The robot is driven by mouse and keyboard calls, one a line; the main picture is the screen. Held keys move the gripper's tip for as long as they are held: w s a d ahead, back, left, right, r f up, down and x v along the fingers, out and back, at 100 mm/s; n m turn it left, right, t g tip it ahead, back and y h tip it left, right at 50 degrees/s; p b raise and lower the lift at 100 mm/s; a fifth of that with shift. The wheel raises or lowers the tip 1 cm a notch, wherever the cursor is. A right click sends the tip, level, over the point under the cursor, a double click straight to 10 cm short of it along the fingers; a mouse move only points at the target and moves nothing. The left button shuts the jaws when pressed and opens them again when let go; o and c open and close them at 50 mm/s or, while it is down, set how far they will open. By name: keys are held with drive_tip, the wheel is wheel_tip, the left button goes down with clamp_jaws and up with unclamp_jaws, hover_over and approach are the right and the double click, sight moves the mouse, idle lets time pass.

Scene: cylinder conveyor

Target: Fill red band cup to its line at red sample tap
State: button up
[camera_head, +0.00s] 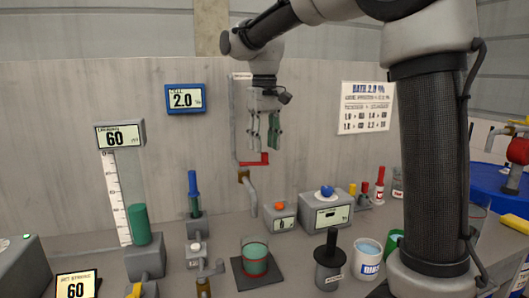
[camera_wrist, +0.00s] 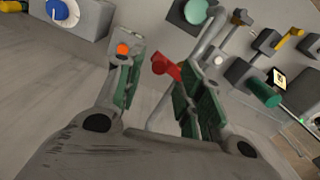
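The red-band cup (camera_head: 255,262) stands upright on a dark square plate (camera_head: 239,281), with green inside it; its exact level against a line is too small to tell. The grey sample tap pipe (camera_head: 250,190) bends down behind the cup, with a red lever (camera_head: 252,160) at the wall. I cannot tell whether the spout is directly over the cup. My gripper (camera_head: 268,140) hangs just above the red lever, pointing down, with green finger pads. In the wrist view, my gripper (camera_wrist: 160,90) is open, and the red lever (camera_wrist: 166,66) shows between the fingers, not clasped.
An orange-button box (camera_head: 280,218) and a blue-knob box (camera_head: 326,208) stand right of the tap. A dark-handled pot (camera_head: 329,267) and a white cup (camera_head: 368,258) stand in front. A green cylinder (camera_head: 139,225) and blue-handled valve (camera_head: 193,185) are at left.

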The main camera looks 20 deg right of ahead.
sight(265, 153)
drive_tip(key=shift+f, duration=1.6)
clamp_jaws()
drive_tip(key=w+n, duration=0.1)
drive_tip(key=n, duration=0.1)
drive_tip(key=shift+w+d+n, duration=0.1)
drive_tip(key=shift+w+n, duration=0.05)
drive_tip(key=shift+n, duration=0.15)
unclamp_jaws()
